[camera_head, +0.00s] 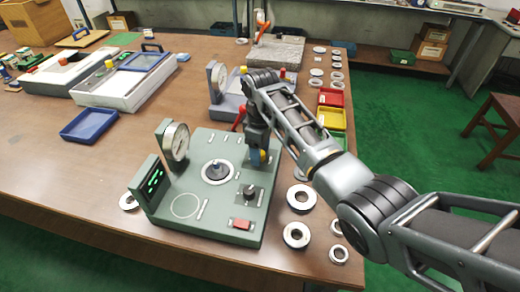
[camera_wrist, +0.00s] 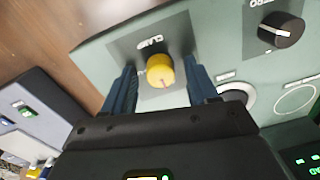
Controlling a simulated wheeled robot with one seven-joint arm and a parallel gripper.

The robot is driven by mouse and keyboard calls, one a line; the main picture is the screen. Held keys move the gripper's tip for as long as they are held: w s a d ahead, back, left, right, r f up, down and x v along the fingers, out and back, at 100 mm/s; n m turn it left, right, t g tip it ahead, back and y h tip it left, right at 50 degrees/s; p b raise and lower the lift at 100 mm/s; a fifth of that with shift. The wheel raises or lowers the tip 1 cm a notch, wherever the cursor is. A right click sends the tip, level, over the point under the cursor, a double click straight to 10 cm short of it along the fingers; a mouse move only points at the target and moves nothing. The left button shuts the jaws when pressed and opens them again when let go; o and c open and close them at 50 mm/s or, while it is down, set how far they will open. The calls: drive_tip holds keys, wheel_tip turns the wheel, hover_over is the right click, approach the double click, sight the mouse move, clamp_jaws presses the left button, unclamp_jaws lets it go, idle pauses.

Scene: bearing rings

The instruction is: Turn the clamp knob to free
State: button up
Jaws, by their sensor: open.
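The yellow clamp knob (camera_wrist: 160,70) stands on a dark label plate on the green test unit (camera_head: 215,212), with upside-down lettering beside it. A thin mark shows on the knob's face. My gripper (camera_wrist: 161,78) is open, with one blue finger on each side of the knob. Small gaps seem to show between fingers and knob; I cannot tell whether they touch. In the head view my gripper (camera_head: 257,152) is over the unit's back right corner and largely hides the knob.
The unit also carries a dial gauge (camera_head: 175,142), a green display (camera_head: 153,182), a black knob (camera_head: 249,191) and a red button (camera_head: 241,223). Loose rings (camera_head: 297,234) lie to its right. Red (camera_head: 331,97) and yellow (camera_head: 331,117) trays stand behind my arm. A blue tray (camera_head: 90,125) lies left.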

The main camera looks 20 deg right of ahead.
drive_tip(key=shift+w+d+r+b, duration=0.1)
drive_tip(key=shift+r+b, duration=0.15)
drive_tip(key=shift+r, duration=1.7)
drive_tip(key=shift+w+r+b, duration=0.1)
drive_tip(key=shift+r+b, duration=0.15)
drive_tip(key=shift+r, duration=1.7)
drive_tip(key=shift+s+f, duration=0.1)
drive_tip(key=shift+s, duration=0.05)
